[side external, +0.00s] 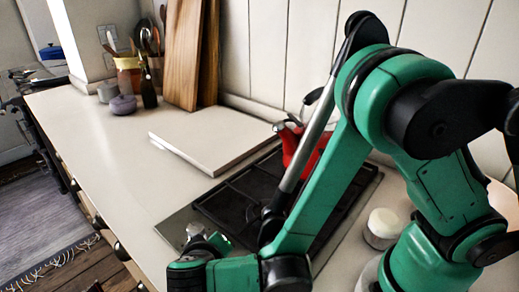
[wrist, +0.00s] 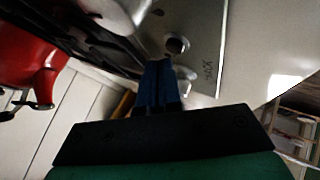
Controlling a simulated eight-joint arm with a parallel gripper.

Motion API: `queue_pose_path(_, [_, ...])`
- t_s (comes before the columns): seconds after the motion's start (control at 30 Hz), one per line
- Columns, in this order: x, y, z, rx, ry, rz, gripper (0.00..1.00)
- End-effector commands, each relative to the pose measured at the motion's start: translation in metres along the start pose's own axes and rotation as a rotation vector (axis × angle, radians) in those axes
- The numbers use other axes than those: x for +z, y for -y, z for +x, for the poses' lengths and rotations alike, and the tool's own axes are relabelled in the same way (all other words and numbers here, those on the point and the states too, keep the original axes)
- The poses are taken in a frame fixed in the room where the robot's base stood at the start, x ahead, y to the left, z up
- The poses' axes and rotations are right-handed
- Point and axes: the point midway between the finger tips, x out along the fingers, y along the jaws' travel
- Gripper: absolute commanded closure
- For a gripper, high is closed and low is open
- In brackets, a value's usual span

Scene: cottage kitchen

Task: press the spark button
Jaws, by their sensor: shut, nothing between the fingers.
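A small round button with a dark centre (wrist: 178,45) sits on the metal hob plate (wrist: 206,40) in the wrist view; it looks like the spark button. Small dark lettering is on the plate beside it. My gripper (wrist: 160,66) has its two blue fingers together and empty, with the tips just below and left of the button in the picture. I cannot tell whether they touch the plate. In the side view the hob (side external: 172,228) lies partly behind my arm, and the button and fingertips cannot be made out. A shiny knob (wrist: 122,14) is near the button.
A red kettle (side external: 290,143) stands on the hob's black grate (side external: 235,196). A white board (side external: 205,138) lies behind the hob. A white-lidded jar (side external: 382,228) is beside my arm. Utensils and wooden boards (side external: 187,50) stand at the back. The counter's left part is clear.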

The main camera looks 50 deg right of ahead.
Motion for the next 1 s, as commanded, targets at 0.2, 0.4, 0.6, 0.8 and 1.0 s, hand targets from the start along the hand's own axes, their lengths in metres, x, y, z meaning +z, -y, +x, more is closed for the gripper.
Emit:
queue_pose_path(0.2, [0.0000,0.0000,0.0000,0.000,0.000,0.000,1.00])
queue_pose_path(0.4, [0.0000,0.0000,0.0000,0.000,0.000,0.000,1.00])
queue_pose_path(0.6, [0.0024,0.0027,0.0033,0.000,0.000,0.000,1.00])
queue_pose_path(0.8, [0.0047,0.0049,0.0063,0.000,0.000,0.000,1.00])
queue_pose_path(1.0, [0.0046,0.0047,0.0062,0.000,0.000,0.000,1.00])
